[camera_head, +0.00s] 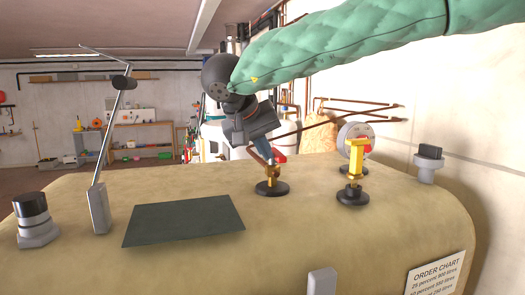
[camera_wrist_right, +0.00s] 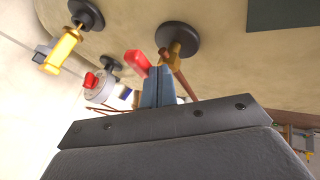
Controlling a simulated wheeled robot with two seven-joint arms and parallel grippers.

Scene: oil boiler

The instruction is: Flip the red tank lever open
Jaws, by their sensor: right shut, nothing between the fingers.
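The red lever (camera_head: 279,156) sits at the top of a brass valve (camera_head: 271,178) on a round black base on the beige tank (camera_head: 300,235). My right gripper (camera_head: 264,152) reaches down from above, its blue-grey fingers shut and empty close beside the lever. In the right wrist view the shut fingertips (camera_wrist_right: 162,72) are right beside the red lever (camera_wrist_right: 137,62), with the brass valve (camera_wrist_right: 176,52) just beyond them. I cannot tell whether they touch the lever. The fingers hide part of the valve. My left gripper is not in view.
A second, yellow valve (camera_head: 355,172) stands right of the brass one, with a round gauge (camera_head: 352,130) behind it. A grey capped fitting (camera_head: 429,165) is farther right. A dark plate (camera_head: 184,220) and an upright rod (camera_head: 106,150) are on the left.

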